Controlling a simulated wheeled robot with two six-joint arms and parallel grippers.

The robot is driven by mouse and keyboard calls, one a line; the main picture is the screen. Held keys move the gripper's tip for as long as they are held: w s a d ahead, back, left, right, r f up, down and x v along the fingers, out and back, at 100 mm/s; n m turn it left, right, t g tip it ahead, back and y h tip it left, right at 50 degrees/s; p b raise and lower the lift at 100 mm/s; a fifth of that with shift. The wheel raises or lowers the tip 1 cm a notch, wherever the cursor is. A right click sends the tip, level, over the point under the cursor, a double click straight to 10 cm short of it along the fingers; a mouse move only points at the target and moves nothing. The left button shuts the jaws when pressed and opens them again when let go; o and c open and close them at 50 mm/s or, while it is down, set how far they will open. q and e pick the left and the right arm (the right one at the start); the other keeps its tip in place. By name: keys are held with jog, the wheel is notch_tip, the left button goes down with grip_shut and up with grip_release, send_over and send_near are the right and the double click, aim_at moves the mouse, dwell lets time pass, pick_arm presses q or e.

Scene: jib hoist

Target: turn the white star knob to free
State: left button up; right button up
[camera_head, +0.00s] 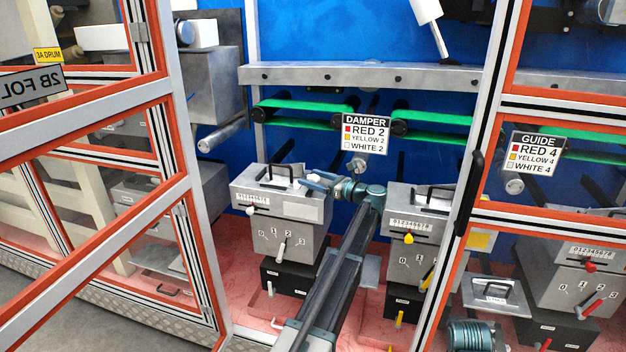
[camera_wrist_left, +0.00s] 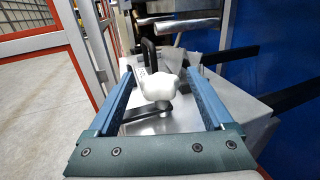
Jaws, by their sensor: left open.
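The white star knob (camera_wrist_left: 160,86) shows in the wrist view, above the top of a grey box, with a dark lever-like part below it. My left gripper (camera_wrist_left: 160,77) is open, with one blue finger on each side of the knob and a visible gap on both sides. In the head view my left gripper (camera_head: 317,182) is over the right end of the grey box (camera_head: 260,237) with the white pointer (camera_head: 251,210). I cannot make out the knob there. My right gripper is not in view.
A second grey box with a yellow pointer (camera_head: 408,238) stands just right of my left arm. A DAMPER sign (camera_head: 366,134) hangs above. A black handle (camera_head: 278,172) stands on the first box. Orange-edged door frames (camera_head: 190,190) flank the opening.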

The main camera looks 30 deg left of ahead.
pick_arm(q)
jog(key=d, duration=1.3)
jog(key=shift+s+d, duration=0.35)
jog(key=shift+s, duration=0.05)
